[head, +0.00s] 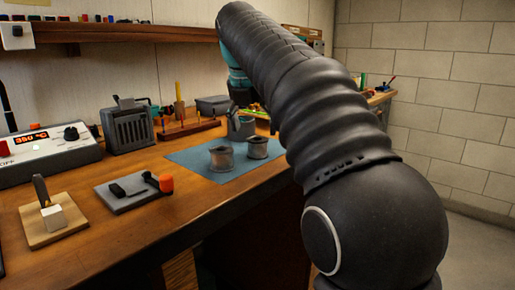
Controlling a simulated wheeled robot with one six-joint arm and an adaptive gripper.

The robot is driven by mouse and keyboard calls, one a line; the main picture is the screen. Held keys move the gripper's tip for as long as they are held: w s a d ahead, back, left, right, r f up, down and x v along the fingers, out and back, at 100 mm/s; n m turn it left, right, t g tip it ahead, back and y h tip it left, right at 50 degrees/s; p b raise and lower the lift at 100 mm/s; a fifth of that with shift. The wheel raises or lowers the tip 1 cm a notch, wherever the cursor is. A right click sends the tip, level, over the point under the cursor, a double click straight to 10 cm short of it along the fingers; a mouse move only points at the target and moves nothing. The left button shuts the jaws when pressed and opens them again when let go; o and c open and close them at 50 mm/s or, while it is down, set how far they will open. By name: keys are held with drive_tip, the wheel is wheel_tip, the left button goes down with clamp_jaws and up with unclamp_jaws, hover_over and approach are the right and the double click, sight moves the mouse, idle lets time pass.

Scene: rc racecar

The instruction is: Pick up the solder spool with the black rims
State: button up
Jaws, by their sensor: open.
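Two small grey spools stand upright on a blue mat (190,158) on the wooden bench. The front-left spool (221,159) and the back-right spool (257,148) both have darkish rims. At this size I cannot tell which has the black rims. My gripper (242,98) is at the end of my dark arm, beyond and above the spools, and is seen only in part. It is open and apart from both spools; its fingertips are hard to make out.
A grey container (240,125) stands behind the spools. A soldering station (45,152), a grey vented box (129,128), a wooden peg rack (188,128) and a grey plate with an orange-ended tool (135,189) lie to the left. My arm hides the bench's right side.

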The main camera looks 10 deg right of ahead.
sight(258, 140)
drive_tip(key=shift+x, duration=2.7)
drive_tip(key=shift+w+d+r, duration=0.1)
drive_tip(key=shift+w+d, duration=0.05)
drive_tip(key=shift+d, duration=0.05)
drive_tip(key=c, duration=1.4)
drive_tip(key=shift+r, duration=0.1)
drive_tip(key=shift+c, duration=0.2)
